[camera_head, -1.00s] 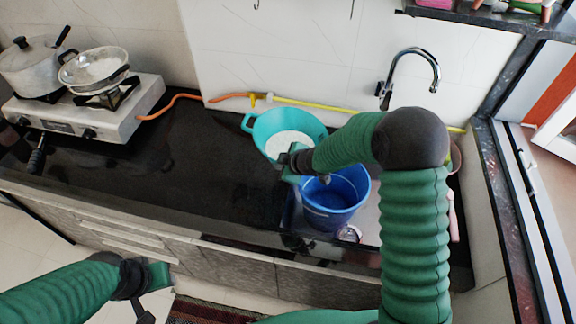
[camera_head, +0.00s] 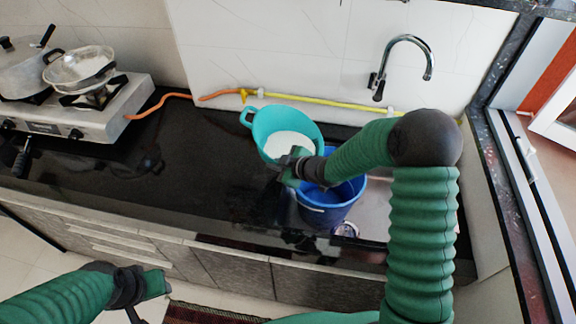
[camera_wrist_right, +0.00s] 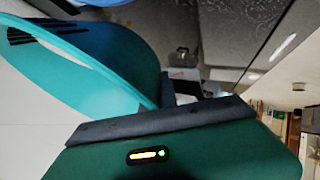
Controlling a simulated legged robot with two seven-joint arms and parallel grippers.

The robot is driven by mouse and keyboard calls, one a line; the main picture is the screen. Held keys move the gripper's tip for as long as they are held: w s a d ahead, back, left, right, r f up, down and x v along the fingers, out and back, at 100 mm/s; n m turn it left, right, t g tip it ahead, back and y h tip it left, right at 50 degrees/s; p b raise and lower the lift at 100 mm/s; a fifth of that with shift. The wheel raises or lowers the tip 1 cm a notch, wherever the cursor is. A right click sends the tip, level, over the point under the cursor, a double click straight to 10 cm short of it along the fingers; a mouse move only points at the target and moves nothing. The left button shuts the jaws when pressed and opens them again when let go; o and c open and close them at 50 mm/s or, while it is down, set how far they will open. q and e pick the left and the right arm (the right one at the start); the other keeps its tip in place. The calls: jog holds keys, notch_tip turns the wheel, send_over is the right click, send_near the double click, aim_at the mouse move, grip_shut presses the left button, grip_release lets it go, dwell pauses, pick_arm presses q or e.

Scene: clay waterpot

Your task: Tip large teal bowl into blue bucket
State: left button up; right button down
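The large teal bowl (camera_head: 257,127) stands on the black counter, left of and behind the blue bucket, with pale white contents. It looks a little tilted towards the bucket. My right gripper (camera_head: 291,167) is at its near rim and seems shut on it; the fingertips are partly hidden. In the right wrist view the teal rim (camera_wrist_right: 85,58) runs behind the dark finger edge of my gripper (camera_wrist_right: 165,120). The blue bucket (camera_head: 325,214) stands upright just right of the gripper, partly under my right arm. My left gripper (camera_head: 145,288) hangs low in front of the counter; its finger opening is unclear.
A yellow and orange hose (camera_head: 330,103) runs along the wall behind the bowl. A tap (camera_head: 405,45) rises at the back right. The middle-left of the counter is clear.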

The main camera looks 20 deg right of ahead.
jog(key=shift+d+f+t+y+b, duration=0.25)
jog(key=shift+d+t+y+b, duration=0.05)
jog(key=shift+d+t+y, duration=0.15)
jog(key=shift+d, duration=0.1)
jog(key=shift+a+r, duration=0.2)
jog(key=shift+a, duration=0.25)
pick_arm(q)
jog(key=shift+d+f, duration=0.15)
jog(key=shift+f, duration=0.4)
jog(key=shift+d, duration=0.35)
pick_arm(e)
jog(key=shift+d, duration=0.3)
pick_arm(q)
jog(key=shift+a, duration=0.1)
pick_arm(e)
jog(key=shift+a, duration=0.15)
pick_arm(q)
jog(key=shift+a+b, duration=0.1)
jog(key=shift+b, duration=0.2)
pick_arm(e)
jog(key=shift+t+y, duration=0.25)
